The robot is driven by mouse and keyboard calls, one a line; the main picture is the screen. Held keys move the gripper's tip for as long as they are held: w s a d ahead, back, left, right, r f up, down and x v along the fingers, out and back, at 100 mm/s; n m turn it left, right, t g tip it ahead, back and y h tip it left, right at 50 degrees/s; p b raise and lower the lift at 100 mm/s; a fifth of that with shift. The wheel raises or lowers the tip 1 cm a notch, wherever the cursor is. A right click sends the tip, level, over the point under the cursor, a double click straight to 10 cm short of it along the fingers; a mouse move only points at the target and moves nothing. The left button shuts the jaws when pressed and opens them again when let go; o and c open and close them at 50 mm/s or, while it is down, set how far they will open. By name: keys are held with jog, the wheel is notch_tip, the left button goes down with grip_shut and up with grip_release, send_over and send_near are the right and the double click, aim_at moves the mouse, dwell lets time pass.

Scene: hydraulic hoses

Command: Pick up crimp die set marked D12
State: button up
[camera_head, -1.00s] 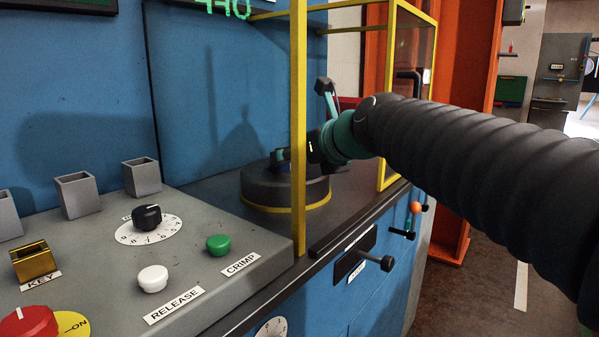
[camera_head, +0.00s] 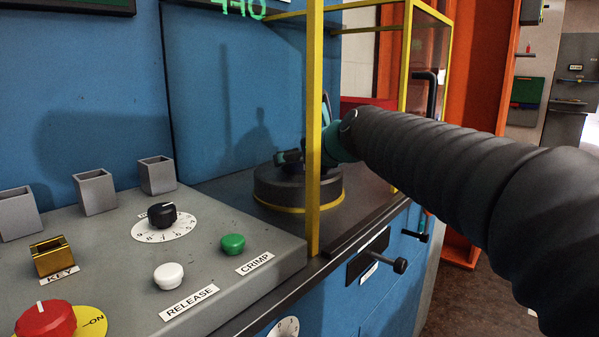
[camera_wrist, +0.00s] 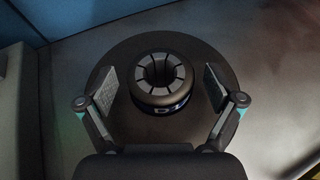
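The crimp die set is a dark ring with grey wedge segments around a central hole (camera_wrist: 160,80). In the wrist view it sits on a round dark base, and its label reads "D1" with the rest hard to make out. My gripper (camera_wrist: 160,90) is open, with one finger pad on each side of the die set and a gap to both. In the head view my gripper (camera_head: 300,157) is over the round black base (camera_head: 285,187) with the yellow rim, partly behind a yellow post. The die set cannot be made out in the head view.
A yellow frame post (camera_head: 314,130) stands in front of the base. A grey control panel (camera_head: 120,260) with knobs and buttons is at left. A blue wall (camera_head: 240,90) is behind. A black handle (camera_head: 400,265) sticks out at the front.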

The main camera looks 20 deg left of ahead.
jog(key=c, duration=1.2)
jog(key=shift+r, duration=0.1)
grip_shut()
jog(key=shift+r, duration=0.1)
